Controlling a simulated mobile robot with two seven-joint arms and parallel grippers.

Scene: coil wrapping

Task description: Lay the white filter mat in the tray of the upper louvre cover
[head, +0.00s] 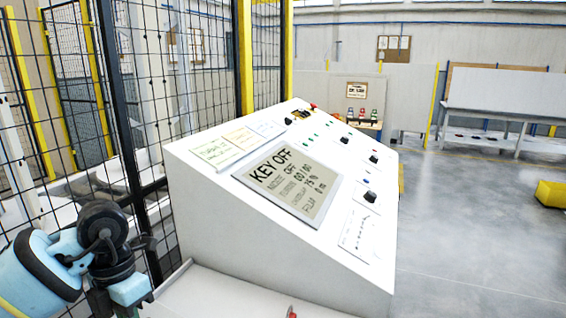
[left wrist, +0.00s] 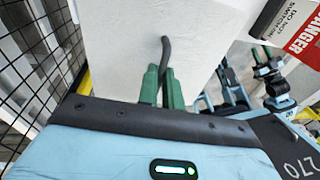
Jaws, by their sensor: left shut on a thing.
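My left arm enters at the lower left of the head view, its light blue gripper body (head: 130,290) cut by the bottom edge, with the fingertips out of sight there. In the left wrist view my left gripper (left wrist: 161,86) has its two green fingers closed around a thin, dark grey, slightly bent strip or rod (left wrist: 165,54). A large plain white surface (left wrist: 120,55) lies behind it; I cannot tell whether this is the console side. I cannot make out the white filter mat, the upper louvre cover or its tray in either view.
A white sloping console (head: 270,235) with a "KEY OFF" display (head: 290,180) stands close in front. Black mesh fencing (head: 195,75) runs along the left. A danger sign (left wrist: 302,38) hangs at upper right. Open grey floor (head: 470,230) lies right of the console.

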